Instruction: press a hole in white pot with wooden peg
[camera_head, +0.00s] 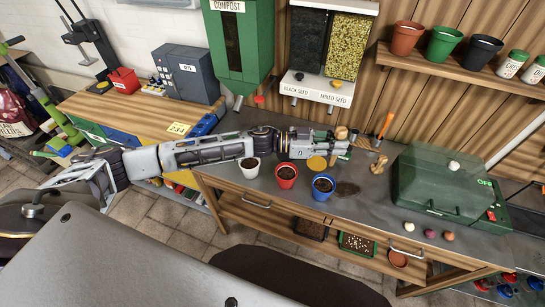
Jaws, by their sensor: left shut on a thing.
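The white pot (249,171), filled with dark soil, stands at the left end of the grey bench top, below my left forearm. My left arm reaches in from the left over the pots. My left gripper (338,148) is at its end, to the right of the white pot and above the bench. It is shut on the wooden peg (341,132), whose light wooden top shows above the fingers. The rest of the peg is mostly hidden by the gripper. I cannot tell whether a hole is in the white pot's soil. My right gripper is not in view.
A red pot (286,175) and a blue pot (323,186), both with soil, stand right of the white pot. A yellow disc (316,163) lies behind them. Another wooden tool (379,164) stands right of my gripper. A green case (440,180) fills the bench's right side.

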